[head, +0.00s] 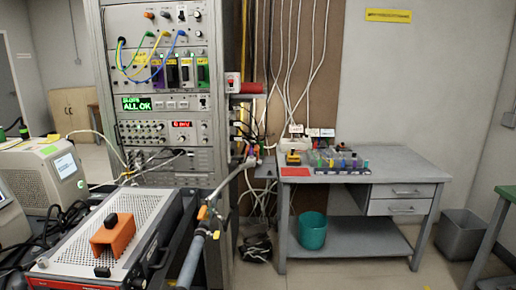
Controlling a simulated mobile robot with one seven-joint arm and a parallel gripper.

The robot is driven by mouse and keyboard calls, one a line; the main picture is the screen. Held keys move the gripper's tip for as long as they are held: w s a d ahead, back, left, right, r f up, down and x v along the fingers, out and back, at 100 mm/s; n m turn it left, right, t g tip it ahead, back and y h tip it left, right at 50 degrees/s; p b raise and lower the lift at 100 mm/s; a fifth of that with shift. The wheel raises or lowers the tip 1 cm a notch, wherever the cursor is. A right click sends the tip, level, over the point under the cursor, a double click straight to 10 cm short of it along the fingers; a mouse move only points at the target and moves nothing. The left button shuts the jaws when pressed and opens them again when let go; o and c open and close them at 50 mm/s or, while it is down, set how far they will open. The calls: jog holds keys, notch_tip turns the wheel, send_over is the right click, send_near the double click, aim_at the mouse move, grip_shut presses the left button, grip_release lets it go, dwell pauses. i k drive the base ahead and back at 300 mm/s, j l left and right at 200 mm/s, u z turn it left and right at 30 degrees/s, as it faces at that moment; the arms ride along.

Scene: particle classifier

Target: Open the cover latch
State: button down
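A box with a perforated metal cover (150,205) stands at the lower left, its lower end cut off by the frame. An orange bracket (122,248) with a black knob (110,221) is on the cover. A small black part (102,271) sits at its front edge, below the bracket. I cannot tell which of these is the cover latch, or whether a latch is open or shut. My gripper is not in view.
A grey-blue pipe with a yellow-orange valve handle (202,213) rises close to the box's right side. Black cables (62,222) lie to its left. An instrument rack (160,20) stands behind. A workbench (400,172) is at right, with open floor before it.

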aim_at(262, 144)
jog(key=i+l+u, duration=0.1)
jog(key=l, duration=0.25)
jog(key=i+l, duration=0.3)
jog(key=i+l+u, duration=0.15)
jog(key=l, duration=0.25)
jog(key=i+l, duration=0.25)
jog(key=i+l+u, duration=0.15)
jog(key=l, duration=0.35)
jog(key=i+l, duration=0.3)
jog(key=i, duration=0.2)
jog(key=i+l, duration=0.25)
jog(key=i, duration=0.25)
jog(key=i+l+u, duration=0.1)
jog(key=i+l, duration=0.2)
jog(key=i, duration=0.2)
jog(key=j, duration=0.35)
jog(key=i+j, duration=0.15)
jog(key=j, duration=0.2)
